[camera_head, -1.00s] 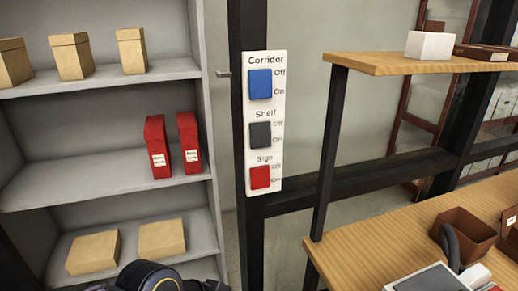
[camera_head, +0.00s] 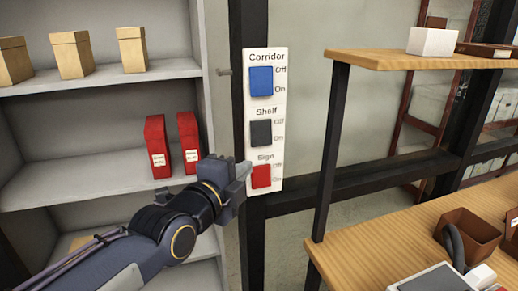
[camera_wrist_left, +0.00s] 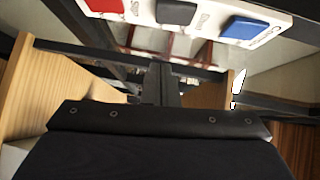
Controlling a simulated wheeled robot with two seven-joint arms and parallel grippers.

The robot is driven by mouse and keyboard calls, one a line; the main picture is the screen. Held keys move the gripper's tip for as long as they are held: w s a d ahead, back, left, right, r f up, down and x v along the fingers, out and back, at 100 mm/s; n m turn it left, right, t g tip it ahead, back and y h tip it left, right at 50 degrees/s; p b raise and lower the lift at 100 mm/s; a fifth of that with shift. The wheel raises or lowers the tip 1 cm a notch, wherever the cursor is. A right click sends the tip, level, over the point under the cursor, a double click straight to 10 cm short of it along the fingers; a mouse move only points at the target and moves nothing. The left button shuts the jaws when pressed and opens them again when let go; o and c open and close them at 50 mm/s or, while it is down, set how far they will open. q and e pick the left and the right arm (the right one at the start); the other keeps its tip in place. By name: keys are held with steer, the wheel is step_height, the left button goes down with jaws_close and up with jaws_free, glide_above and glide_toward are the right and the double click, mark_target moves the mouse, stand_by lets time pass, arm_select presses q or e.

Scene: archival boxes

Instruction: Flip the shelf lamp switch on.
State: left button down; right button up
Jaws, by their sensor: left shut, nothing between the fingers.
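A white switch panel (camera_head: 279,108) on a dark post carries three rocker switches, each marked Off above and On below. The Shelf switch (camera_head: 261,132) is dark grey and sits in the middle, between the blue Corridor switch (camera_head: 262,81) and the red Sign switch (camera_head: 261,176). I cannot tell which way the Shelf rocker is tilted. My left gripper (camera_head: 244,169) is shut and empty, at the panel's lower left edge in the head view, below the Shelf switch. In the left wrist view the Shelf switch (camera_wrist_left: 177,11) is at the top, apart from the fingers (camera_wrist_left: 160,82). My right gripper is out of view.
A grey shelf unit (camera_head: 110,167) with tan boxes and two red boxes (camera_head: 172,147) stands at the left, behind my left arm. A wooden shelf (camera_head: 400,62) and wooden table (camera_head: 350,248) with a brown bin (camera_head: 467,230) are at the right.

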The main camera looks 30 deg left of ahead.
arm_select(q)
steer(key=shift+w, duration=0.1)
steer(key=p, duration=0.2)
glide_toward(264, 144)
steer(key=w+d, duration=0.3)
steer(key=shift+w+a, duration=1.5)
steer(key=shift+w, duration=0.15)
steer(key=b, duration=0.1)
steer(key=f+b, duration=0.1)
steer(key=b, duration=0.1)
steer(key=shift+w+a+f+t, duration=0.1)
steer(key=shift+w+a+t, duration=0.1)
steer(key=shift+t, duration=0.1)
steer(key=shift+r+p, duration=0.35)
steer(key=shift+r, duration=0.1)
steer(key=shift+f, duration=0.1)
